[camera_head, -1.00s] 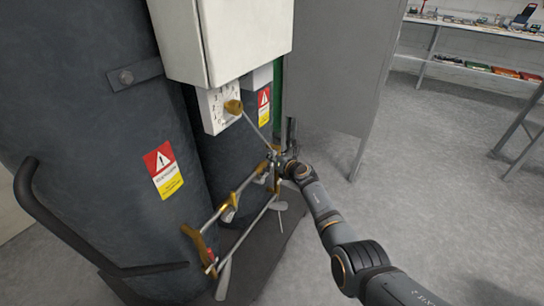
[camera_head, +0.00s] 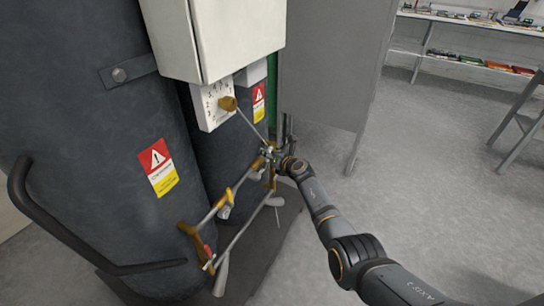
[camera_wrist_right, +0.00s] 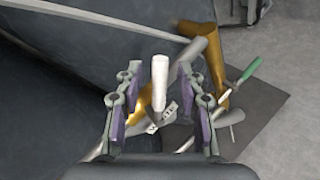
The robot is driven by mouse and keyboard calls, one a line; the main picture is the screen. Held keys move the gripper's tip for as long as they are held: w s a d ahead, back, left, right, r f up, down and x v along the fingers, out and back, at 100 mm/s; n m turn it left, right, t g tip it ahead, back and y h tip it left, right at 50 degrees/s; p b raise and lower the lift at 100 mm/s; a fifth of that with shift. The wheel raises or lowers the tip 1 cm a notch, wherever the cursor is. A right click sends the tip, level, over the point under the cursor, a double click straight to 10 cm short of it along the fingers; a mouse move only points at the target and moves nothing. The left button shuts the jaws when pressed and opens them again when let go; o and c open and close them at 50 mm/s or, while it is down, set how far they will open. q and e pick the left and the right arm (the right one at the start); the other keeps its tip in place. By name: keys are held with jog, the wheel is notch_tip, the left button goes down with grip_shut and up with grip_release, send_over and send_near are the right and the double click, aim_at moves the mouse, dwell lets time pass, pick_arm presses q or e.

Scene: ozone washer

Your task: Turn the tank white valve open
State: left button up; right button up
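Two dark tanks (camera_head: 90,120) stand at the left, with brass and silver pipework low in front of them. A white valve handle (camera_wrist_right: 159,82) in the right wrist view lies between the two fingers of my right gripper (camera_wrist_right: 159,78). The fingers are apart, with a visible gap on both sides of the handle. In the head view my right gripper (camera_head: 270,156) is at the far end of the pipework, small and partly merged with the fittings. Other white levers (camera_head: 223,272) hang from the pipes. My left gripper is out of view.
A white cabinet (camera_head: 225,35) and a dial box (camera_head: 213,107) with a brass knob are above the pipework. A green-handled valve (camera_wrist_right: 253,69) is to the right in the wrist view. A grey panel (camera_head: 325,65) stands behind; open floor is at the right.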

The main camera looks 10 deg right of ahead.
jog(key=v, duration=1.2)
jog(key=shift+f, duration=0.15)
